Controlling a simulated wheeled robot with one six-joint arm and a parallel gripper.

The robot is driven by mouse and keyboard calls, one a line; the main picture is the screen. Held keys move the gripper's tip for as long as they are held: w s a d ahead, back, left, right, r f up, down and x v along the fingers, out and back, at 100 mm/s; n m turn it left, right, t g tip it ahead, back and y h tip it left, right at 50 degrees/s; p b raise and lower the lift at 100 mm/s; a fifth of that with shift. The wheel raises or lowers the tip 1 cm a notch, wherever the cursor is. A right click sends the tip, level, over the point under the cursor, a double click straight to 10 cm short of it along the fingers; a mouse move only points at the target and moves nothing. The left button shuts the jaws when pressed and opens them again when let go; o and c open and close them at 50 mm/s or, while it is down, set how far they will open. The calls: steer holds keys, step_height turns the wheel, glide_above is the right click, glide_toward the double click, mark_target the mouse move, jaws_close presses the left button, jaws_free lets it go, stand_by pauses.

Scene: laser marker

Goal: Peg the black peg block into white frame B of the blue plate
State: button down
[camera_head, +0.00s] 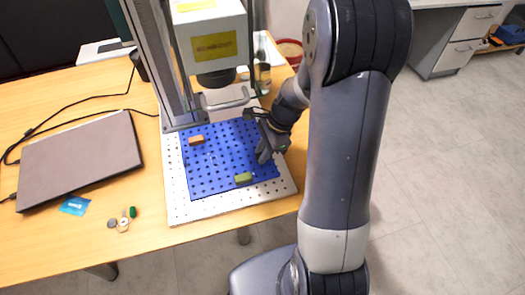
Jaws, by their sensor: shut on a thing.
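The blue plate (205,178) is full of holes and lies on a white perforated base under the laser marker. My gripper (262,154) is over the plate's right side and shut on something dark. I take this to be the black peg block, but it is hidden or blends with the dark fingers. I cannot tell how high it is above the plate.
An orange block (196,140) and a green block (243,178) sit on the plate. The laser marker head (212,45) and its column (172,70) stand above and behind. A closed laptop (80,160) lies left on the wooden table, with small items in front.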

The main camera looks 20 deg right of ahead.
steer(key=shift+f, duration=0.2)
steer(key=c, duration=1.3)
jaws_free()
steer(key=shift+f+b, duration=0.1)
steer(key=shift+b, duration=0.4)
steer(key=p+v, duration=0.1)
steer(key=v, duration=1)
steer(key=shift+w+d+p, duration=0.1)
steer(key=shift+p, duration=0.2)
